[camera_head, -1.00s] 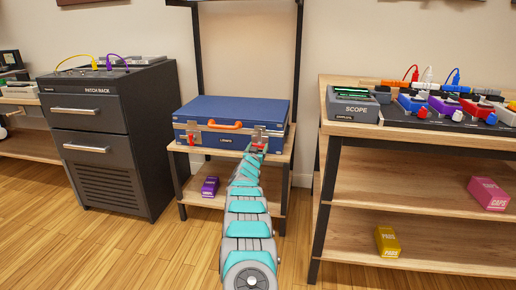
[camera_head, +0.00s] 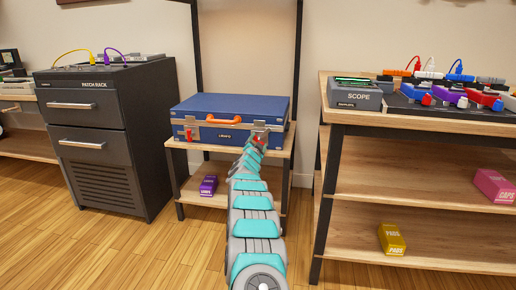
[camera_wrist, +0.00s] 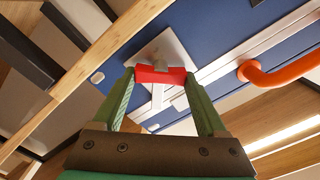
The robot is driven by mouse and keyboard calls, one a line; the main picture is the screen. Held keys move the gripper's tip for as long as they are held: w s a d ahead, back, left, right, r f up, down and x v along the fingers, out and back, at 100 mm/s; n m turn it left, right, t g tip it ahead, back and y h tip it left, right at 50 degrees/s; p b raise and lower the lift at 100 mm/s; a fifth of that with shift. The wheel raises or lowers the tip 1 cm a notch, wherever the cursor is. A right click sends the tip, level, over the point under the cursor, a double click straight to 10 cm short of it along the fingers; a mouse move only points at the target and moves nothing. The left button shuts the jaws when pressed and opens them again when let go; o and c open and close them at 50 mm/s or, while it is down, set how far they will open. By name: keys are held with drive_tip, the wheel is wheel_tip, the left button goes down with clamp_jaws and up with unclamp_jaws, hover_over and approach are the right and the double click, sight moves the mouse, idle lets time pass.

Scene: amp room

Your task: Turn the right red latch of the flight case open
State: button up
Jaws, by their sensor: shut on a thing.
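The blue flight case (camera_head: 235,105) lies closed on a wooden shelf stand, with an orange handle (camera_head: 224,122) on its front. Its left red latch (camera_head: 189,136) shows at the front left. The right red latch (camera_wrist: 160,75) is between the fingers of my gripper (camera_wrist: 161,76) in the wrist view, in front of a silver plate on the case. The green fingers are shut on it, one at each end. In the head view my gripper (camera_head: 258,139) is at the case's front right and partly hides that latch.
A black patch rack (camera_head: 107,135) stands to the left. A wooden bench (camera_head: 430,126) with a scope (camera_head: 353,94) and several pedals stands to the right. A purple box (camera_head: 208,186) is on the shelf below the case.

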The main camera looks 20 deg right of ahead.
drive_tip(key=m+b, duration=0.2)
drive_tip(key=m, duration=0.1)
drive_tip(key=m+b, duration=0.1)
drive_tip(key=m, duration=0.2)
drive_tip(key=m+b, duration=0.2)
drive_tip(key=m, duration=0.1)
drive_tip(key=shift+s+d+f+b, duration=0.1)
drive_tip(key=shift+d+f+b, duration=0.05)
drive_tip(key=shift+f+b, duration=0.15)
drive_tip(key=shift+m, duration=0.4)
drive_tip(key=o, duration=1.3)
drive_tip(key=shift+r, duration=0.1)
drive_tip(key=b+v, duration=0.2)
drive_tip(key=v, duration=0.5)
drive_tip(key=shift+s+a+b, duration=0.25)
drive_tip(key=shift+s+b, duration=0.05)
